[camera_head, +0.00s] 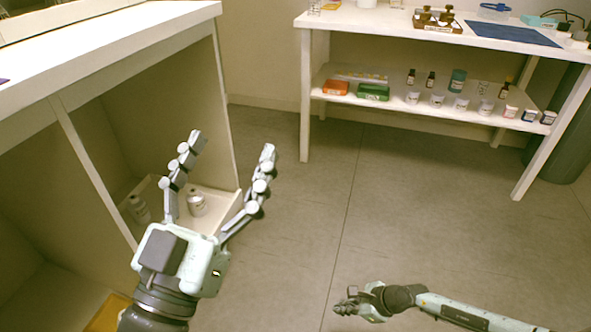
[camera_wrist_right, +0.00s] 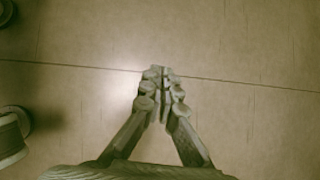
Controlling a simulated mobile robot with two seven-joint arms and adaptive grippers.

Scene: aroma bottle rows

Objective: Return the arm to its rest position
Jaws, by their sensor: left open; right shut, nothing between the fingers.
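My left gripper (camera_head: 232,145) is open and empty in the head view, its two fingers spread and pointing up and away in front of the white cabinet. My right gripper (camera_head: 343,303) is low at the bottom of the head view, its arm coming in from the right, over bare floor. In the right wrist view its fingers (camera_wrist_right: 161,78) meet at the tips with nothing between them, and only floor lies beyond them.
The white cabinet (camera_head: 110,55) stands at the left, with bottles (camera_head: 196,203) in a lower compartment. A white table (camera_head: 390,22) at the back right has a shelf with bottles, jars and an orange box (camera_head: 336,87). The tiled floor (camera_head: 310,210) between them is clear.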

